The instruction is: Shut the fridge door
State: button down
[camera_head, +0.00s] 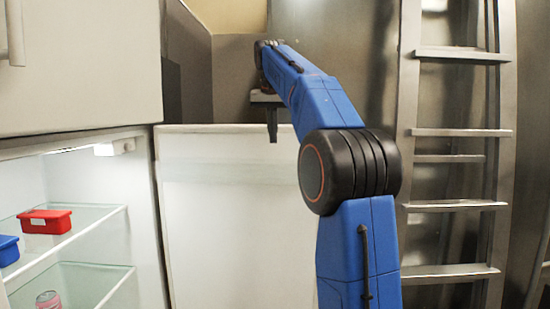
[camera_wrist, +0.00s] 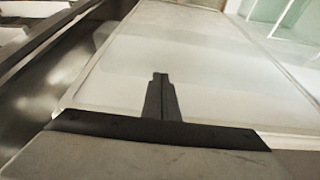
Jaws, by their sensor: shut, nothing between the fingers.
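The fridge (camera_head: 80,148) stands open at the left in the head view, with its lit glass shelves showing. Its white door (camera_head: 235,220) is swung wide open, its inner face toward the camera. My blue arm reaches up and over toward the top of the door. My gripper (camera_head: 273,138) points down at the door's upper edge, its fingers shut and empty. In the wrist view my gripper (camera_wrist: 160,78) shows shut against the pale door panel (camera_wrist: 220,75). I cannot tell whether the fingers touch the door.
A red-lidded box (camera_head: 45,220), a blue box (camera_head: 8,250) and a pink can (camera_head: 48,300) sit on the fridge shelves. A closed white upper door (camera_head: 80,65) is above. A metal ladder (camera_head: 455,130) leans on the wall at the right.

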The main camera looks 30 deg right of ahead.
aim_at(274, 154)
jog(key=x, duration=0.7)
jog(key=shift+f, duration=0.3)
jog(key=shift+s+a, duration=0.6)
jog(key=shift+s, duration=0.1)
jog(key=shift+s+a, duration=0.2)
jog(key=shift+s, duration=0.1)
jog(key=shift+s+a+f, duration=0.1)
jog(key=shift+s+a, duration=0.3)
jog(key=shift+s, duration=0.05)
